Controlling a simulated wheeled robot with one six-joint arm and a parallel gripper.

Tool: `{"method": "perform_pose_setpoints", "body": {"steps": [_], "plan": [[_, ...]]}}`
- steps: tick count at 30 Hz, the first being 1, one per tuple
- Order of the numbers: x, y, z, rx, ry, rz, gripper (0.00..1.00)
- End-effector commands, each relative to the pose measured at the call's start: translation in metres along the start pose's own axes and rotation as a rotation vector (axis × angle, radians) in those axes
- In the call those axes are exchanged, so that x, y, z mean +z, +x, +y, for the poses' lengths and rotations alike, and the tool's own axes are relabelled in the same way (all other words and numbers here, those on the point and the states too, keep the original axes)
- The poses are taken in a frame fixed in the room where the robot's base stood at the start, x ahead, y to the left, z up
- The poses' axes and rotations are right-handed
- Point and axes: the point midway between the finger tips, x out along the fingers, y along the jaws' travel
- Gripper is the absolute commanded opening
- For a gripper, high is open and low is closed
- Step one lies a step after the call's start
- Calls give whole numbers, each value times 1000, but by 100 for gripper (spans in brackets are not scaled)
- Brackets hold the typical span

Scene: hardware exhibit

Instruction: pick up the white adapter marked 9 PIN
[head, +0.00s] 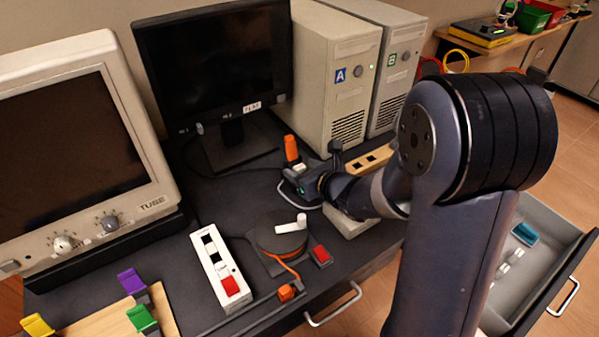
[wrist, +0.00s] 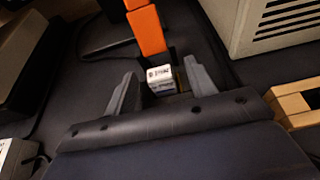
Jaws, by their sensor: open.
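A small white block-shaped adapter (wrist: 160,76) with dark marking on its top shows in the wrist view; the marking is too blurred to read surely as 9 PIN. It stands between the two fingers of my gripper (wrist: 160,75), which is open, with a gap on each side. In the head view my gripper (head: 303,182) is low over the dark bench, in front of the first computer tower, and a small white top (head: 299,167) shows beside it. The lower part of the adapter is partly hidden by my gripper.
An orange upright piece (wrist: 149,30) stands just beyond the adapter; it also shows in the head view (head: 291,148). A beige tower (head: 333,85) is close behind. A wooden block with slots (wrist: 297,105) lies at right. An open drawer (head: 535,215) juts out at right.

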Motion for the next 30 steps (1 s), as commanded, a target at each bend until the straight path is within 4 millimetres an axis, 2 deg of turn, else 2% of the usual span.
{"method": "perform_pose_setpoints", "body": {"steps": [3,10,27,30], "plan": [[-1,6,0,1,-1,2,53],[0,7,0,0,-1,1,53],[0,7,0,0,-1,1,6],[0,7,0,0,-1,0,5]]}}
